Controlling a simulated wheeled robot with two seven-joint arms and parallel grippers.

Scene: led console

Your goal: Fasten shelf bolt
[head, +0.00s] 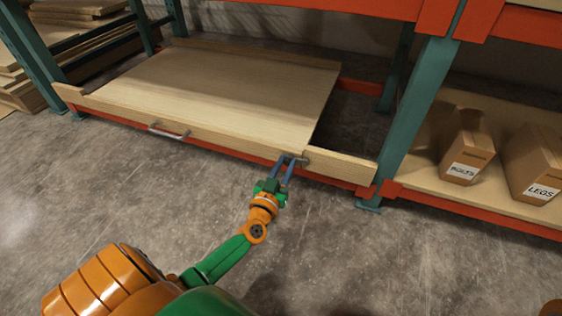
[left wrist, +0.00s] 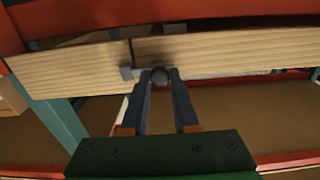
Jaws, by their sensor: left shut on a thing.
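The shelf (head: 230,85) is a pale wooden board with a front rail, set low in the rack. The shelf bolt (head: 303,160) is a small grey metal piece on the front rail near the shelf's right edge. In the left wrist view the bolt has a dark round knob (left wrist: 160,76), a grey bar and a small bracket (left wrist: 126,73) beside a seam in the rail. My left gripper (head: 291,160) is shut on the bolt's knob; its blue fingers (left wrist: 160,85) lie on either side of it. How far the bolt reaches across the seam is unclear. My right gripper is out of view.
A metal handle (head: 169,131) sits on the rail to the left. A teal post (head: 420,105) and orange beams frame the shelf. Boxes labelled BOLTS (head: 466,150) and LEGS (head: 535,165) stand on the right shelf. The concrete floor in front is clear.

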